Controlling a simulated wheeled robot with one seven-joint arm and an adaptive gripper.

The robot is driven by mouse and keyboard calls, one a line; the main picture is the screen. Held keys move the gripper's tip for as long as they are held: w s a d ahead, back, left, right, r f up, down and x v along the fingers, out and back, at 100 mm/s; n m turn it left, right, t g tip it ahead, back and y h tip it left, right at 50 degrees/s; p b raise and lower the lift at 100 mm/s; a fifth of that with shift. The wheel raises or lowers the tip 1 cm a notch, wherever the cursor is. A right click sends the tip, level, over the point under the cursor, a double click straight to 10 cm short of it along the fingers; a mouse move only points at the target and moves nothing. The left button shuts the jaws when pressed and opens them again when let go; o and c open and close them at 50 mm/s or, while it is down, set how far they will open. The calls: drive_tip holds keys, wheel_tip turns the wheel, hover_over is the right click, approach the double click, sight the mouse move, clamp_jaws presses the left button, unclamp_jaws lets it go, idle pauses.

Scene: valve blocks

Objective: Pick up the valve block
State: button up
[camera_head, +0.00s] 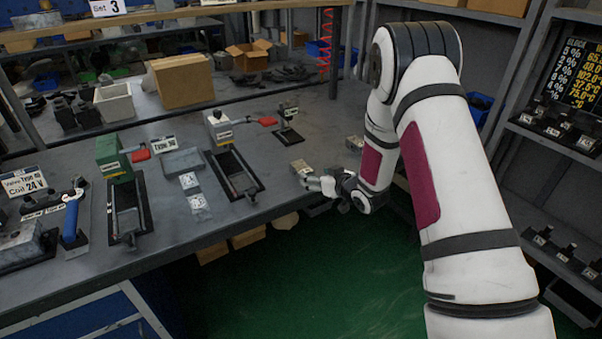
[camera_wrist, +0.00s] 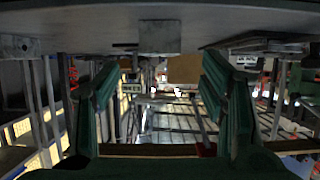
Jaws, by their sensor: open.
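A small grey metal valve block (camera_head: 301,167) with a pale label lies on the workbench near its front edge, just beyond my gripper. My gripper (camera_head: 322,184) is low at the bench's front edge, close to this block. In the wrist view, which looks upside down, a grey block (camera_wrist: 159,38) sits against the bench surface, centred between the fingers and farther off. My gripper's two green fingers (camera_wrist: 160,80) are spread apart with nothing between them. Another small block (camera_head: 355,143) lies farther back, beside my arm. Contact between gripper and bench cannot be told.
The workbench (camera_head: 165,228) holds two dark open fixtures (camera_head: 234,172) (camera_head: 129,209), with a green-topped valve (camera_head: 112,157) and a white-topped valve (camera_head: 219,128) behind them. A cardboard box (camera_head: 182,80) stands behind. Shelving (camera_head: 550,140) is at right.

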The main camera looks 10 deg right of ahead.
sight(306, 171)
drive_tip(key=x, duration=0.8)
drive_tip(key=shift+w, duration=0.25)
clamp_jaws()
